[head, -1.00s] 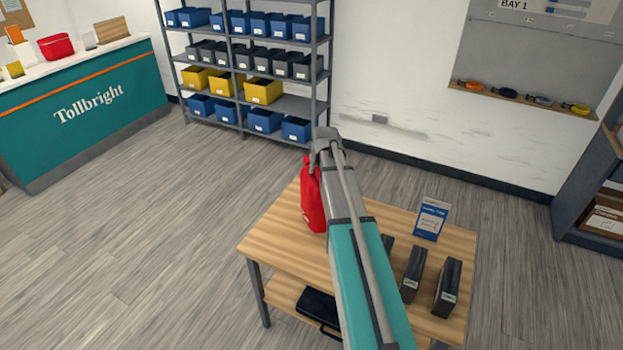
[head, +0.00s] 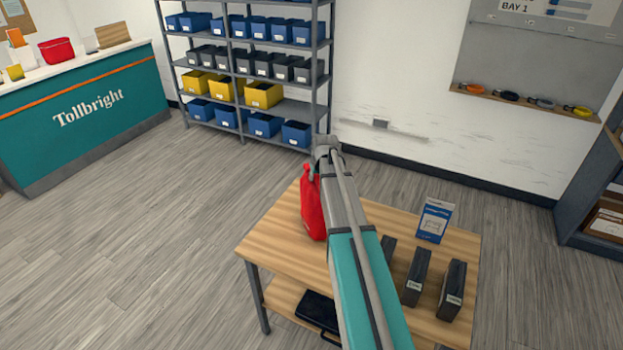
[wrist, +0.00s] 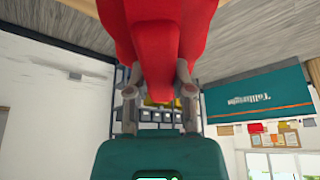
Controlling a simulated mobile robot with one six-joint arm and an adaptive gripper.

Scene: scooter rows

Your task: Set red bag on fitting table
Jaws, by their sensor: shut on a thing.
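The red bag (head: 312,210) hangs from my gripper, narrow at the top and wider below, partly hidden by my arm in the head view. My gripper (wrist: 158,78) is shut on the bag, with a finger on either side of its narrow part; the bag (wrist: 165,30) fills the upper middle of the wrist view. The wooden table (head: 277,238), taken as the fitting table, lies under the bag in the head view. The bag appears over its left back part. I cannot tell whether the bag's bottom touches the top.
A blue and white sign (head: 434,220) and several dark upright blocks (head: 416,277) stand on the table's right side. A black case (head: 317,308) lies on its lower shelf. The bare left of the tabletop is clear. A bin shelf (head: 250,70) and teal counter (head: 90,110) stand behind.

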